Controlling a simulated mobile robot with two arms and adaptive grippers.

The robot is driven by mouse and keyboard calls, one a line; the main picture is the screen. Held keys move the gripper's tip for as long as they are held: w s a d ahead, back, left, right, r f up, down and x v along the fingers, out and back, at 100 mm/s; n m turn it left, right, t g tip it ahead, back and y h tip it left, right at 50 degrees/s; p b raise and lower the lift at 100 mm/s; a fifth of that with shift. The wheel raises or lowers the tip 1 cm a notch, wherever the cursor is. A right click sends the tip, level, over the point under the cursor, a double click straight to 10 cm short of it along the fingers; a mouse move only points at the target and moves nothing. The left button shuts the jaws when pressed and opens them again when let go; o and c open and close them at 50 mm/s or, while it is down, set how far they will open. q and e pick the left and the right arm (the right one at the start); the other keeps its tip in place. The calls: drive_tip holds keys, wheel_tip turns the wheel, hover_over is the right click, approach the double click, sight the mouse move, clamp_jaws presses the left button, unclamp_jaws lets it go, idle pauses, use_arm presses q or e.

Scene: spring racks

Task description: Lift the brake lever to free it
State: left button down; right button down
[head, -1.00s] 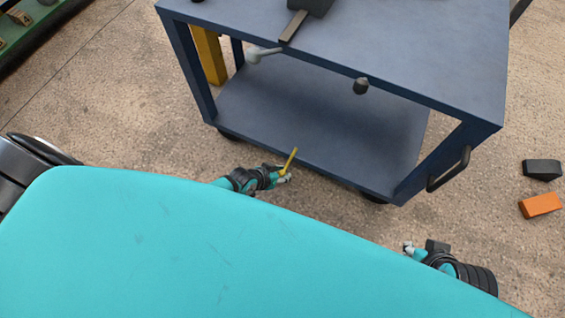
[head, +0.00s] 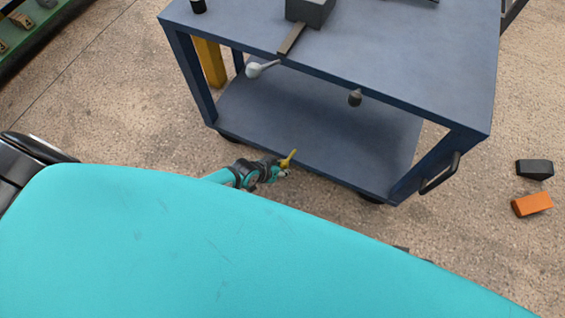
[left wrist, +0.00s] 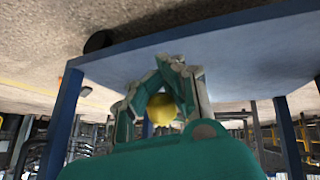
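The yellow brake lever (head: 289,158) stands up at a slant by the front edge of the blue cart's lower shelf (head: 300,125). My left gripper (head: 281,172) is at the lever, low beside the cart. In the left wrist view the lever's rounded yellow end (left wrist: 162,110) sits between the two fingers (left wrist: 166,85). The fingers bend in around it and their tips come close together, so they look shut on it. The lever's lower part and its pivot are hidden. My right gripper is hidden behind my teal body.
The cart's top (head: 400,60) carries a grey block (head: 310,10) with a flat bar. A silver-knobbed handle (head: 262,68) and a dark knob (head: 355,97) project at its front edge. A black wedge (head: 535,168) and an orange wedge (head: 532,204) lie on the floor at right.

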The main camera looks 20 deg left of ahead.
use_arm(q)
drive_tip(key=shift+w+d+r, duration=0.15)
drive_tip(key=shift+w+r, duration=0.6)
drive_tip(key=shift+r, duration=0.1)
drive_tip(key=c, duration=1.5)
unclamp_jaws()
drive_tip(key=shift+s+r+t, duration=0.15)
drive_tip(key=shift+r+t, duration=0.1)
drive_tip(key=shift+t, duration=0.05)
drive_tip(key=o, duration=0.5)
drive_tip(key=shift+s+f, duration=0.15)
drive_tip(key=shift+f, duration=0.2)
drive_tip(key=shift+s, duration=0.1)
drive_tip(key=shift+s, duration=0.1)
drive_tip(key=v, duration=1.2)
drive_tip(key=shift+w, duration=0.25)
drive_tip(key=shift+c, duration=0.4)
